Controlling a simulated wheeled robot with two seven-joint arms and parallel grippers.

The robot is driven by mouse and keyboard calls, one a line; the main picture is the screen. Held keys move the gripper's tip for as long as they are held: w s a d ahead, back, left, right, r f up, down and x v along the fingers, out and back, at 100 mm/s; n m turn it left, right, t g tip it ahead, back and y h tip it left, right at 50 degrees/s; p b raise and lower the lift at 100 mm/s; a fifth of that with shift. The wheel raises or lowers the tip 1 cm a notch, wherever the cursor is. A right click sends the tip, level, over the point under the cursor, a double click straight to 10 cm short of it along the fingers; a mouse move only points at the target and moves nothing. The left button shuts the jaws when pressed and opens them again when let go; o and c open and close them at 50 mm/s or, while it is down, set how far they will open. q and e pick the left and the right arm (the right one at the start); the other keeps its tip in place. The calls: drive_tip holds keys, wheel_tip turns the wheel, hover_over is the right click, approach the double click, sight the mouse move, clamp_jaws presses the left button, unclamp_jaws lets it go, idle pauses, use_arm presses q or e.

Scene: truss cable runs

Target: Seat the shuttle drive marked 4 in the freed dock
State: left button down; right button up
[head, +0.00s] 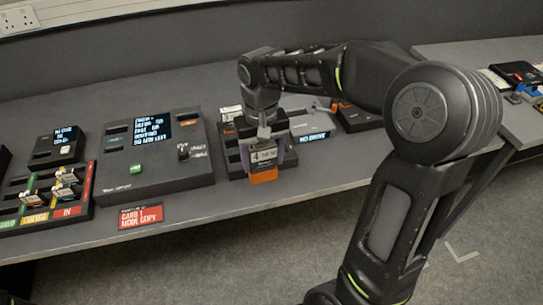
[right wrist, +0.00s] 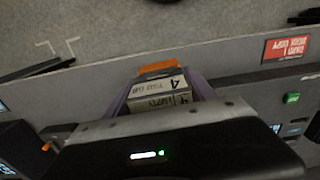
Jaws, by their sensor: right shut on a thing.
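The shuttle drive marked 4 (head: 264,157) has a white label and an orange end. My right gripper (head: 264,160), with purple fingers, is shut on it at the front of a dark dock unit (head: 235,168). The orange end points down toward the table's front side. In the right wrist view the drive (right wrist: 158,84) sits between the fingers, its label upside down. The gripper hides much of the dock unit, so I cannot tell which dock is free or whether the drive touches it. My left gripper is not in view.
A console (head: 155,155) with a lit screen, a green button and a lever stands left of the dock unit. A red card (head: 141,216) lies on the table's front edge. A sorting tray (head: 70,205) with several cards is at far left. The front table strip is mostly clear.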

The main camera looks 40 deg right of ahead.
drive_tip(key=w+a+f+n, duration=0.3)
drive_tip(key=w+a+f, duration=0.2)
drive_tip(key=w+a, duration=0.4)
drive_tip(key=shift+a+f, duration=0.2)
drive_tip(key=shift+a, duration=0.4)
